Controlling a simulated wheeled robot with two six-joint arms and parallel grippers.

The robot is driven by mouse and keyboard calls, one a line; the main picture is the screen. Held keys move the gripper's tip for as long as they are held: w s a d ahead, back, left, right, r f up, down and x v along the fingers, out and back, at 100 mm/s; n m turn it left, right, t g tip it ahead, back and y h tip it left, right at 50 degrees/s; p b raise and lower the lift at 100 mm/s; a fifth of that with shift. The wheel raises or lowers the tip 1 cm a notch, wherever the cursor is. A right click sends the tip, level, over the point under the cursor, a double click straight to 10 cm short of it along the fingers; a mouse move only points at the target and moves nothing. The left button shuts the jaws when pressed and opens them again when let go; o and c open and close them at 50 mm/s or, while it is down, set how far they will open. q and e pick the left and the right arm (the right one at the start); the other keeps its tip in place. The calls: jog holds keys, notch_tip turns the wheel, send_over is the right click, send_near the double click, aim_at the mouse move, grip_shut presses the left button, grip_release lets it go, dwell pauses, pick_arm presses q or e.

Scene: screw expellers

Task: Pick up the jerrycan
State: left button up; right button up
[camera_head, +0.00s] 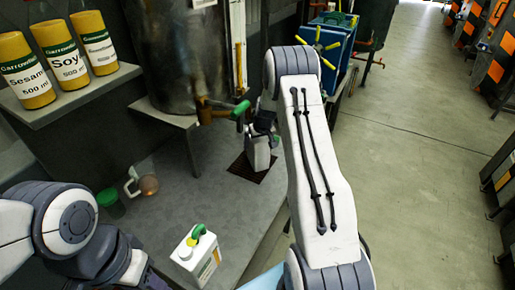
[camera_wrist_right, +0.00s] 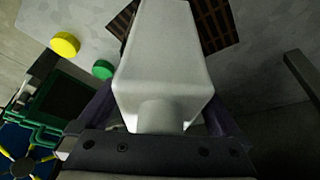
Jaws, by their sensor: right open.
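A white jerrycan (camera_head: 258,153) stands on a dark grate (camera_head: 240,168) on the grey worktop. In the right wrist view the jerrycan (camera_wrist_right: 163,62) fills the middle, with its neck towards the gripper body. My right gripper (camera_head: 262,122) is at the top of this jerrycan, partly hidden by my arm. It is open, with its dark fingers on either side of the jerrycan (camera_wrist_right: 160,100); contact is unclear.
Three yellow bottles (camera_head: 61,58) stand on a shelf at left. A metal tank (camera_head: 172,60) stands behind the worktop. A green-lidded container (camera_head: 111,202) is at left. A yellow disc (camera_wrist_right: 65,44) and a green disc (camera_wrist_right: 103,69) show in the wrist view. Open floor lies at right.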

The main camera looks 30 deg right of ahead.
jog(key=c, duration=1.5)
jog(key=shift+r, duration=0.1)
grip_shut()
jog(key=shift+r, duration=0.15)
